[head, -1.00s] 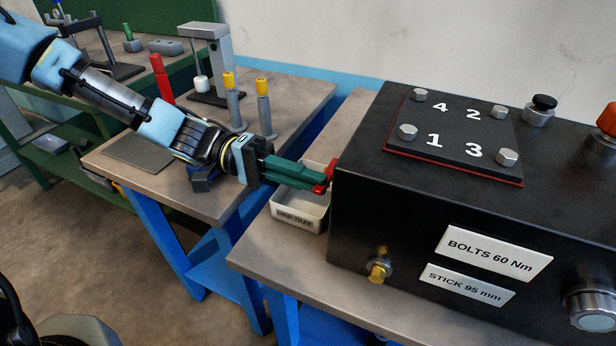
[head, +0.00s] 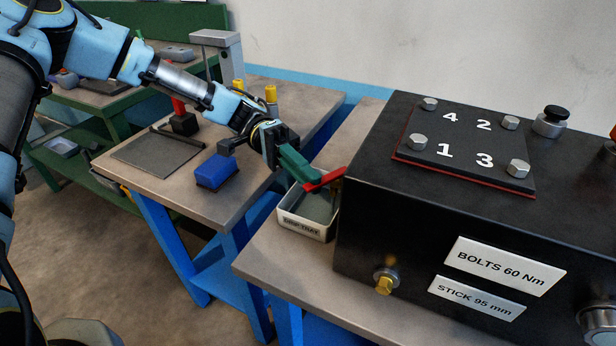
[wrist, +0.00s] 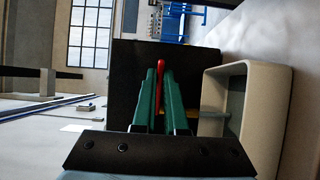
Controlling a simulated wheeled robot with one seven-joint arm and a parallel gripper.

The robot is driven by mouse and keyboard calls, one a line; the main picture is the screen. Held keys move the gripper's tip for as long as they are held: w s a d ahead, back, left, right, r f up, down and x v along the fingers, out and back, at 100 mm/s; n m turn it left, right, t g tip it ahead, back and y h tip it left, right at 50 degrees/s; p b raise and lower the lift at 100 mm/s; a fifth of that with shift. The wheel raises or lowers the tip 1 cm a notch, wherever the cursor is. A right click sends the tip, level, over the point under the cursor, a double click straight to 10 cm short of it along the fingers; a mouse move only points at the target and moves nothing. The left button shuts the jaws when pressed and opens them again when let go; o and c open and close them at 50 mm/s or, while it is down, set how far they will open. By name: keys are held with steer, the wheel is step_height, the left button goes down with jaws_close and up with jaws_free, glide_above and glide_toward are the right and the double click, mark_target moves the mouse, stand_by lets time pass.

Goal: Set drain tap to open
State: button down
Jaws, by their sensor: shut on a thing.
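The drain tap's red lever (head: 327,179) sticks out from the left side of the black box (head: 400,215), above the drip tray (head: 306,221). My gripper (head: 312,182) has green fingers and is shut on the red lever. In the wrist view the red lever (wrist: 161,66) lies between the two green fingertips (wrist: 161,82). The tap's body is mostly hidden behind the fingers and the box. The drip tray also shows to the right of the fingers in the wrist view (wrist: 278,110).
The black box carries a plate with numbered bolts (head: 470,143) on top and a brass-coloured plug (head: 384,284) on its front. A side table (head: 180,190) at left holds a blue block (head: 217,171), a grey stand (head: 222,55) and yellow-topped tools.

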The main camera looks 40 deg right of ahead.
stand_by(0.4)
steer(key=c, duration=1)
jaws_free()
steer(key=shift+o, duration=0.2)
